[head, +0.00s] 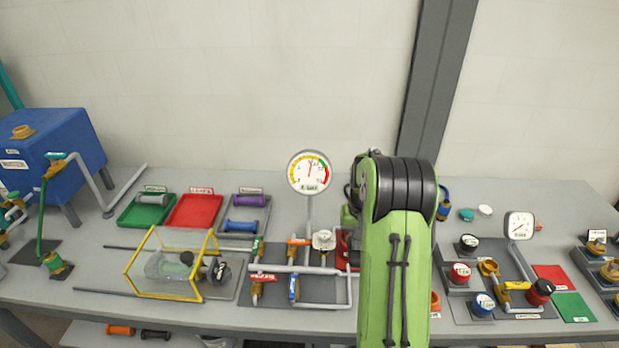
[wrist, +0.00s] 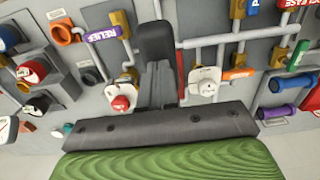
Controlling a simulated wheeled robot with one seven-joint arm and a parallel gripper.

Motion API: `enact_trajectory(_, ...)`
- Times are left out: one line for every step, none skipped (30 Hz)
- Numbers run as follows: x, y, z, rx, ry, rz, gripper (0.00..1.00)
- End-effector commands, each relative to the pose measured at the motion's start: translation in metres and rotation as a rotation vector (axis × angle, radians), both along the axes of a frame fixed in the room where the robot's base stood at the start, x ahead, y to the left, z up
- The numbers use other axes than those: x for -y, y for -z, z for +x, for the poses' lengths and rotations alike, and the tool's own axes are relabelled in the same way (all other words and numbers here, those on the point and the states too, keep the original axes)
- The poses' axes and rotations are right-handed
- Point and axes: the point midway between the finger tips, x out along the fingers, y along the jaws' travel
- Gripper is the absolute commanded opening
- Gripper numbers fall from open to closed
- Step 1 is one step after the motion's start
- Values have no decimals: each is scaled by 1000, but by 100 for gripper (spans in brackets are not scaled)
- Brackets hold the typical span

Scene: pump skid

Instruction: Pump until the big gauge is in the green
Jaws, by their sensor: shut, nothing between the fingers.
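The big round gauge (head: 309,172) stands on a post at the back of the table in the head view. Its face has a yellow band on the left, green at upper right and red at right. Its needle points nearly straight up, near the start of the green; I cannot tell exactly which side. In the wrist view my gripper (wrist: 157,38) is shut and empty, above the pipework. A red knob on a white fitting (wrist: 121,102) is close beside it. In the head view my green arm hides the gripper. I cannot make out a pump handle clearly.
Pipework with coloured valve handles (head: 292,288) lies left of my arm. A yellow-framed clear guard (head: 128,273) is further left. A small gauge (head: 519,226) and several knobs stand at right. A purple relief handle (wrist: 103,33) shows near my gripper.

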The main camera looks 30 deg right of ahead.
Motion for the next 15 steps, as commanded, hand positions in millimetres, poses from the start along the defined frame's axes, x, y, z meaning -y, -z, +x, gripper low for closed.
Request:
enact_trajectory(0, 9, 0, 0, 0, 0, 0)
enact_trajectory(0, 11, 0, 0, 0, 0, 0)
enact_trajectory(0, 15, 0, 0, 0, 0, 0)
enact_trajectory(0, 17, 0, 0, 0, 0, 0)
enact_trajectory(0, 20, 0, 0, 0, 0, 0)
enact_trajectory(0, 23, 0, 0, 0, 0, 0)
enact_trajectory(0, 26, 0, 0, 0, 0, 0)
enact_trajectory(0, 29, 0, 0, 0, 0, 0)
enact_trajectory(0, 32, 0, 0, 0, 0, 0)
enact_trajectory(0, 35, 0, 0, 0, 0, 0)
enact_trajectory(0, 37, 0, 0, 0, 0, 0)
enact_trajectory(0, 41, 0, 0, 0, 0, 0)
enact_trajectory(0, 43, 0, 1, 0, -1, 0)
enact_trajectory(0, 46, 1, 1, 0, -1, 0)
enact_trajectory(0, 49, 1, 1, 0, -2, 0)
